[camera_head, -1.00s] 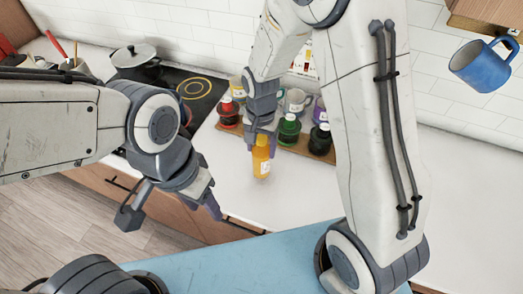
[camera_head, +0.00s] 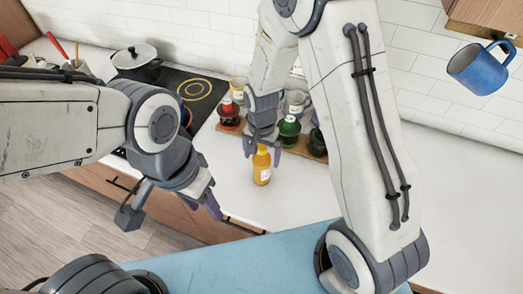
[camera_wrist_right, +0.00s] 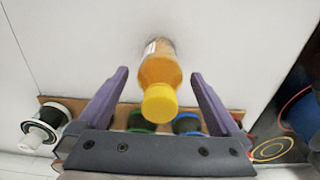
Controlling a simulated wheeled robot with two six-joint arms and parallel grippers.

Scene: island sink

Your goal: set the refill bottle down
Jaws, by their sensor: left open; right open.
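The refill bottle (camera_head: 262,170) is orange with a yellow cap and a pale label. It stands upright on the white counter, in front of the wooden board. In the right wrist view the bottle (camera_wrist_right: 158,75) is between the two spread fingers, with a gap on each side. My right gripper (camera_head: 263,147) is open, just above and behind the bottle, near its cap. My left gripper (camera_head: 170,208) hangs over the counter's front edge, left of the bottle, open and empty.
A stove with a black pot (camera_head: 134,60) is at the left. A blue mug (camera_head: 481,67) is at upper right. Bare counter (camera_head: 300,190) lies right of the bottle.

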